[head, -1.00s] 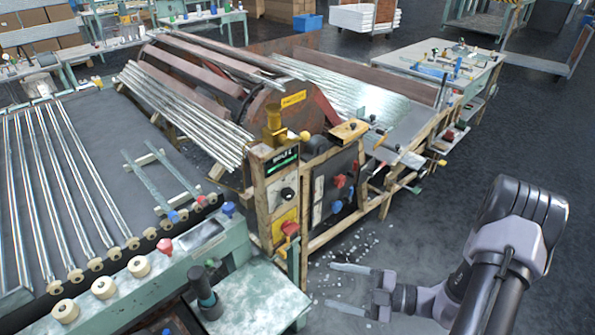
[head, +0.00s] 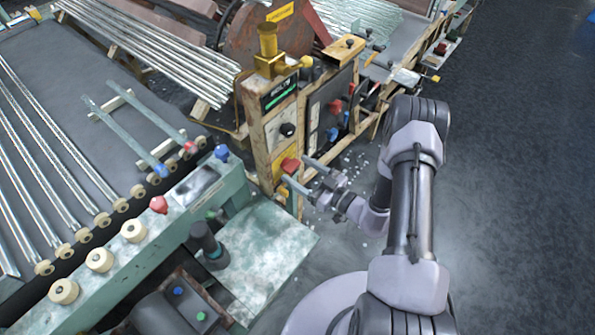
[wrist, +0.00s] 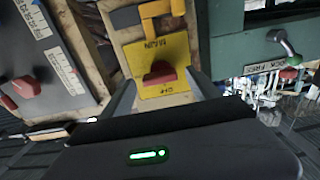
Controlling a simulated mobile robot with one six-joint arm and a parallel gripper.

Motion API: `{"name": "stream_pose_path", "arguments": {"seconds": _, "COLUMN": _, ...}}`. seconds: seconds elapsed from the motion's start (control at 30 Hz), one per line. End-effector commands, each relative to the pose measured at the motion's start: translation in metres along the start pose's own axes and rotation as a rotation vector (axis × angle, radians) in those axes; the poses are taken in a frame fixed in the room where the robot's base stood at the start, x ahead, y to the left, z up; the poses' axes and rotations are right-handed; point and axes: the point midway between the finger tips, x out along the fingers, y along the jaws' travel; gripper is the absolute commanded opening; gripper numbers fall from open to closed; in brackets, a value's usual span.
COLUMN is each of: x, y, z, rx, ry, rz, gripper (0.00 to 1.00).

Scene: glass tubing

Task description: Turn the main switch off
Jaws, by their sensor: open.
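The main switch is a red knob (wrist: 160,74) on a yellow plate (wrist: 176,48) lettered MAIN and OFF in the wrist view. In the head view the red knob (head: 290,165) is low on the front of the wooden control post. My gripper (head: 298,174) is right in front of it, fingers pointing at the post. In the wrist view my gripper (wrist: 162,92) is open, with one finger on each side of the knob. I cannot tell whether either finger touches it, or which setting it is in.
A black panel (head: 327,108) with red and blue knobs is right of the post. A green bench (head: 262,250) and roller conveyor with glass tubes (head: 60,155) are at the left. A green-tipped lever (wrist: 290,48) shows at the right of the wrist view. The floor at right is clear.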

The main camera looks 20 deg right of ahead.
Motion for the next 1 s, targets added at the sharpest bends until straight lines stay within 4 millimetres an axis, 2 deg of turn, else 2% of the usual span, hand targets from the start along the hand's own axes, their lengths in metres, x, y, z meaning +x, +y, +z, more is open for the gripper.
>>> {"name": "stream_pose_path", "arguments": {"seconds": 0.1, "x": 0.0091, "y": -0.0003, "z": -0.0002, "rx": -0.001, "ry": 0.001, "rz": -0.001, "gripper": 0.71}}
{"name": "stream_pose_path", "arguments": {"seconds": 0.37, "x": 0.0111, "y": -0.0001, "z": -0.0010, "rx": -0.001, "ry": 0.001, "rz": 0.000, "gripper": 0.71}}
{"name": "stream_pose_path", "arguments": {"seconds": 0.47, "x": 0.0109, "y": -0.0001, "z": -0.0009, "rx": -0.001, "ry": 0.001, "rz": 0.000, "gripper": 0.55}}
{"name": "stream_pose_path", "arguments": {"seconds": 0.7, "x": 0.0108, "y": -0.0002, "z": -0.0007, "rx": -0.001, "ry": 0.001, "rz": 0.000, "gripper": 0.09}}
{"name": "stream_pose_path", "arguments": {"seconds": 1.0, "x": 0.0106, "y": -0.0003, "z": -0.0010, "rx": -0.046, "ry": 0.000, "rz": 0.000, "gripper": 0.09}}
